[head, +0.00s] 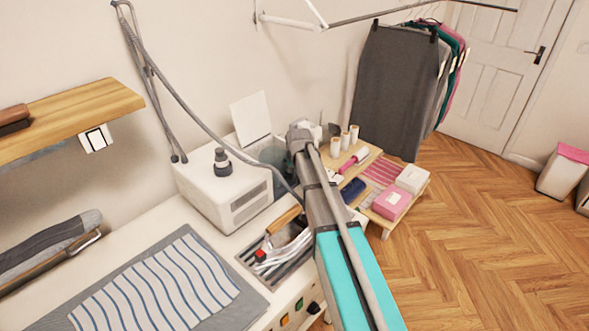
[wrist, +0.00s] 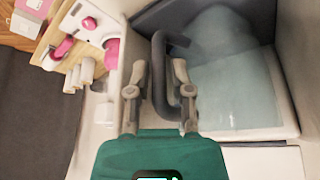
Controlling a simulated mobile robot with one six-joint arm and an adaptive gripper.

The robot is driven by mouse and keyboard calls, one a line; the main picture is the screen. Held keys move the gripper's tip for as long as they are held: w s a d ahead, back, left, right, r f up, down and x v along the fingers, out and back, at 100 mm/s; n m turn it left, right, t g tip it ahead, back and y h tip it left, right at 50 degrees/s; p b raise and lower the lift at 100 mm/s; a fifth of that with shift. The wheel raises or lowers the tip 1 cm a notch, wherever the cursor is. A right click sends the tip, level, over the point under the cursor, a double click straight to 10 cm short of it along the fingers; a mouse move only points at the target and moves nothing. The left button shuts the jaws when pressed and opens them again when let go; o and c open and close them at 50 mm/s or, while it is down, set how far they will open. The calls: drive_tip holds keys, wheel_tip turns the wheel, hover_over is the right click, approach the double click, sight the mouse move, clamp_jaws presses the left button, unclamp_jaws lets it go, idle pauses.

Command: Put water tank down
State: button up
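The water tank (wrist: 235,85) is a clear, bluish container with a dark grey handle (wrist: 163,75), in the right half of the wrist view. It appears to sit inside a pale-walled recess. My gripper (wrist: 160,68) has its two fingers apart, one on each side of the handle bar. A gap shows between the left finger and the bar; contact on the right is unclear. In the head view, the tank (head: 270,152) is partly visible behind the white steam station (head: 217,190), and my arm hides much of the handle area and the gripper tips.
An iron (head: 285,240) rests on a tray at the front. A striped cloth (head: 160,285) lies on the board at left. A grey hose hangs over the station. A small wooden table (head: 421,187) with pink and white boxes stands to the right.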

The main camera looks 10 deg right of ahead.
drive_tip(key=shift+o, duration=0.8)
drive_tip(key=shift+r, duration=0.15)
drive_tip(key=p+v, duration=1.1)
drive_tip(key=v, duration=0.1)
idle(0.7)
drive_tip(key=s+f+g, duration=0.1)
drive_tip(key=s+g, duration=0.3)
drive_tip(key=s, duration=2.1)
drive_tip(key=shift+s+a+f+g, duration=0.3)
drive_tip(key=shift+a+f+g, duration=0.05)
drive_tip(key=shift+f+g, duration=0.05)
wheel_tip(320, 180, down, 3)
drive_tip(key=b, duration=0.2)
drive_tip(key=shift+b, duration=0.4)
